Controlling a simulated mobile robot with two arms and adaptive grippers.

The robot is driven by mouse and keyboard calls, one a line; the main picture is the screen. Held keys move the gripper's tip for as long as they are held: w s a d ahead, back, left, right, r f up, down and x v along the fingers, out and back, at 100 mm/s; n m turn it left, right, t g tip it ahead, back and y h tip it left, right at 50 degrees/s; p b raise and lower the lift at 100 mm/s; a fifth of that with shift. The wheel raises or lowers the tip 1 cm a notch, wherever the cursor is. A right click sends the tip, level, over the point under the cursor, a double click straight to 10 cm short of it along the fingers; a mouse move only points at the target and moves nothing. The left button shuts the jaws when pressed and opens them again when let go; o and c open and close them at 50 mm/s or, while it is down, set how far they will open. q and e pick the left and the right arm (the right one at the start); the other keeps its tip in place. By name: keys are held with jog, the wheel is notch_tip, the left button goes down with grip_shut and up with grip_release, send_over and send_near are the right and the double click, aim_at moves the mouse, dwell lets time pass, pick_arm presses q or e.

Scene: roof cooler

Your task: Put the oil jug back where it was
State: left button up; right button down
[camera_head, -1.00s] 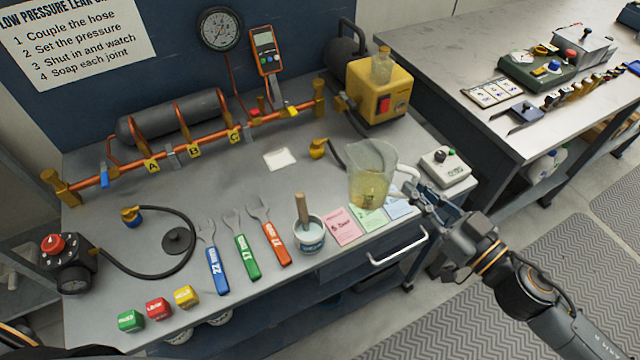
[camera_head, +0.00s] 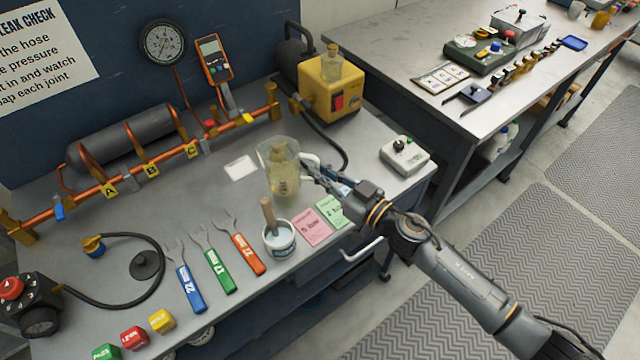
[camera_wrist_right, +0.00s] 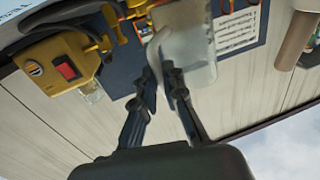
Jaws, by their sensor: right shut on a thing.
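The oil jug (camera_head: 280,168) is a clear, upright jug with yellowish oil in its lower part and a pale handle on its right side. My right gripper (camera_head: 308,170) is shut on that handle, right of the jug. The right wrist view shows the jug (camera_wrist_right: 195,50) upside down, with its handle between my fingers (camera_wrist_right: 162,75). I cannot tell whether the jug's base touches the bench. A flat white square (camera_head: 240,167) lies on the bench just left of the jug. My left gripper is not in view.
A white pot with a wooden-handled brush (camera_head: 279,238) stands close in front of the jug. Pink (camera_head: 313,228) and green (camera_head: 331,210) cards lie front right. The yellow pump (camera_head: 330,88), black hose and copper pipe rack (camera_head: 150,165) stand behind. Wrenches lie left.

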jog(key=shift+w+a+f, duration=0.2)
jog(key=shift+a+f, duration=0.1)
jog(key=shift+f, duration=0.15)
notch_tip(320, 180, down, 3)
jog(key=shift+r+b, duration=0.1)
jog(key=shift+b, duration=0.8)
jog(key=shift+d, duration=0.1)
jog(key=c, duration=1.4)
grip_release()
